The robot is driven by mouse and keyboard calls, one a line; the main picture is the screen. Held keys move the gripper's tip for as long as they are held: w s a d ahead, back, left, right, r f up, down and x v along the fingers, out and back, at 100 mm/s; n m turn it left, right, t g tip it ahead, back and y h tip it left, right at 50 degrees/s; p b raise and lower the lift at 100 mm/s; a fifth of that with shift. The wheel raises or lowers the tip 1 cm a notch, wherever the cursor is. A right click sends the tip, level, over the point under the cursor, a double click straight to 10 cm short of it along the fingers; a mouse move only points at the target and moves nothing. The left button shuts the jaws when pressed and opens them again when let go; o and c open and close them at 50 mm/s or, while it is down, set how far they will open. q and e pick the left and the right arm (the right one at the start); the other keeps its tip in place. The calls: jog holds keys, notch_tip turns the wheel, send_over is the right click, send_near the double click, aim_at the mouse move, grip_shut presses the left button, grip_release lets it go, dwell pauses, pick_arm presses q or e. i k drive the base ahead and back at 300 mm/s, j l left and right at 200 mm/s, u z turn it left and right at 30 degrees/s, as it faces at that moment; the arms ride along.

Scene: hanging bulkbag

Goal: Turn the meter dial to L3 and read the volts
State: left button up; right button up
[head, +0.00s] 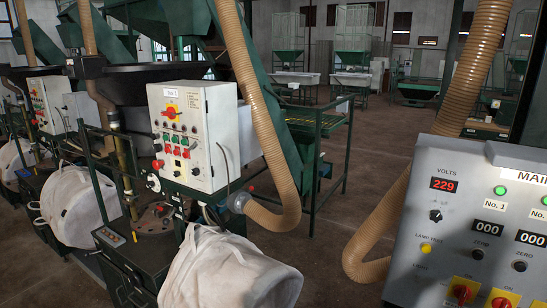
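The meter panel is the grey control panel (410,262) at the lower right. Its red display (444,184) under the word VOLTS reads 229. A small black dial (435,215) sits below the display. The marks around the dial are too small to read, so I cannot tell which position it points to. Neither of my grippers is in view.
The panel also carries a yellow lamp (426,247), green lights, counters showing 000 and red-yellow switches (462,291). A tan hose (387,222) hangs just left of it. A white control box (190,135) and white bulk bags (226,270) stand left.

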aim_at(436, 215)
jog(key=z, duration=1.55)
